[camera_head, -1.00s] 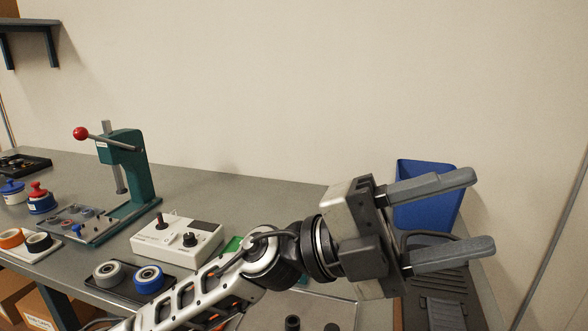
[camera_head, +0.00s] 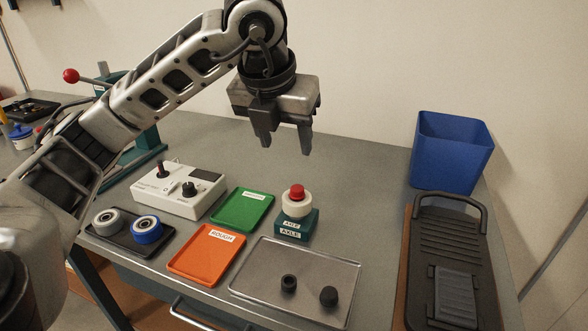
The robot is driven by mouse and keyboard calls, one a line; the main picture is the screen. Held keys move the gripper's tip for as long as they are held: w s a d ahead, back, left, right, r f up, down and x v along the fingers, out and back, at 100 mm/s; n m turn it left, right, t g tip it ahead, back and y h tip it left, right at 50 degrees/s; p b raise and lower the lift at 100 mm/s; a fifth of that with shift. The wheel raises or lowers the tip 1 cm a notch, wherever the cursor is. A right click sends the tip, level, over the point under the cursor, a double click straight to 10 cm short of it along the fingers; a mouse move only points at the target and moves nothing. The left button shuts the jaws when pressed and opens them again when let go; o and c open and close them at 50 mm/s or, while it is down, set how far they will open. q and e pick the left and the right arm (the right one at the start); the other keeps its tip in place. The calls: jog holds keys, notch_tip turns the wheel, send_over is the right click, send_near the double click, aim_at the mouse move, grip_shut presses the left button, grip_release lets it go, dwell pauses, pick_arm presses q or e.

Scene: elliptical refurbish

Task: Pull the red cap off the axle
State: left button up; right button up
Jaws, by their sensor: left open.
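The red cap (camera_head: 297,191) sits on top of a white wheel (camera_head: 296,206) on the green block labelled AXLE (camera_head: 296,227). The axle itself is hidden under the cap and wheel. My left gripper (camera_head: 290,146) points down, open and empty, above the bench. In the picture it is above the cap, with a clear gap between its fingertips and the cap. My right gripper is not in view.
Around the axle block lie a green tray (camera_head: 243,211), an orange tray (camera_head: 207,255) and a grey tray (camera_head: 262,291) with two black parts. A white control box (camera_head: 178,191) stands left. A blue bin (camera_head: 450,152) and black device (camera_head: 447,260) are at right.

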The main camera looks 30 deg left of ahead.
aim_at(297, 187)
pick_arm(q)
jog(key=p+x, duration=0.1)
jog(key=x, duration=1.2)
jog(key=shift+d+f, duration=0.1)
jog(key=c, duration=1.1)
grip_shut()
